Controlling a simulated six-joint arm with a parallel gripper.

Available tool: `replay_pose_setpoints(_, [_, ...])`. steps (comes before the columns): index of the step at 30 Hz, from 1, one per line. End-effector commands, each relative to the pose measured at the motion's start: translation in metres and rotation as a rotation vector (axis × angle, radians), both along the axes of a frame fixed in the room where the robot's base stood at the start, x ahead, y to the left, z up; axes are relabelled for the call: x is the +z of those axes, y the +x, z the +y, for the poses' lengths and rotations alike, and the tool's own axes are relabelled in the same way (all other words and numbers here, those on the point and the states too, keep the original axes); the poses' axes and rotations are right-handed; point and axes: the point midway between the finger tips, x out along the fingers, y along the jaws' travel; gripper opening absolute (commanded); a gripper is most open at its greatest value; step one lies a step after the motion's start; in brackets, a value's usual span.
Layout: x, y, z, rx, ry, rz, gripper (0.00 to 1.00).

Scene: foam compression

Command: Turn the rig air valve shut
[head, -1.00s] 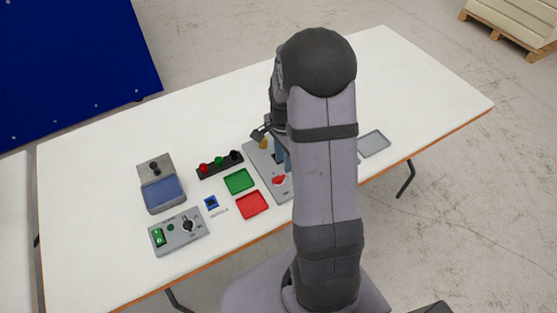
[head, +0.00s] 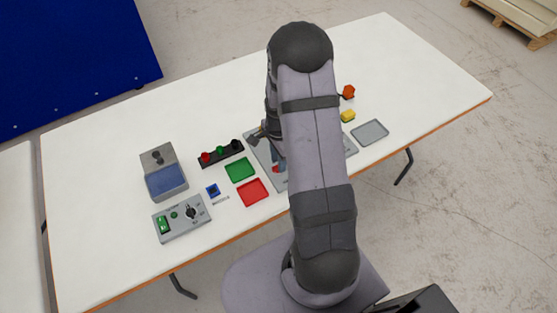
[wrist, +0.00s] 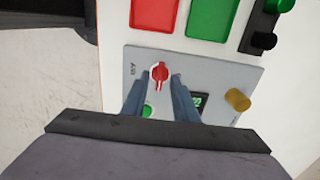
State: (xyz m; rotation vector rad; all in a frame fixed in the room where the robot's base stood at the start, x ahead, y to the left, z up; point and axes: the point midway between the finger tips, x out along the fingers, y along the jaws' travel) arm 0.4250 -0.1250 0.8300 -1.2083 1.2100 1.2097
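The red air valve knob (wrist: 160,72) sits on the grey rig panel (wrist: 215,70) beside an "AIR" label. In the wrist view its pointer runs roughly up and down the picture. My gripper (wrist: 158,84) is open, with its two blue-grey fingers apart and the knob between or just beyond their tips. I cannot tell whether they touch it. In the head view the panel (head: 262,150) is partly hidden by my arm, and only a bit of red shows at the knob.
On the panel are a brass knob (wrist: 237,100), a green button (wrist: 147,111) and a small display (wrist: 198,101). Red (head: 252,192) and green (head: 239,169) trays lie to the left. A grey tray (head: 370,132), yellow block (head: 347,116) and orange object (head: 348,92) lie to the right.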

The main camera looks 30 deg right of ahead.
Motion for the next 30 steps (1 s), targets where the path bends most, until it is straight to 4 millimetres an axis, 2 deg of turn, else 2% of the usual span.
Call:
replay_pose_setpoints(6, [-0.0107,0.0002,-0.0001,0.000,0.000,-0.001,0.27])
replay_pose_setpoints(15, [-0.0121,0.0003,-0.0001,0.000,-0.001,-0.001,0.27])
replay_pose_setpoints(18, [-0.0120,0.0003,-0.0001,0.000,0.000,-0.001,0.03])
replay_pose_setpoints(19, [-0.0120,0.0002,-0.0001,0.000,0.000,-0.001,0.00])
replay_pose_setpoints(30, [-0.0118,0.0002,-0.0001,0.024,0.000,-0.001,0.00])
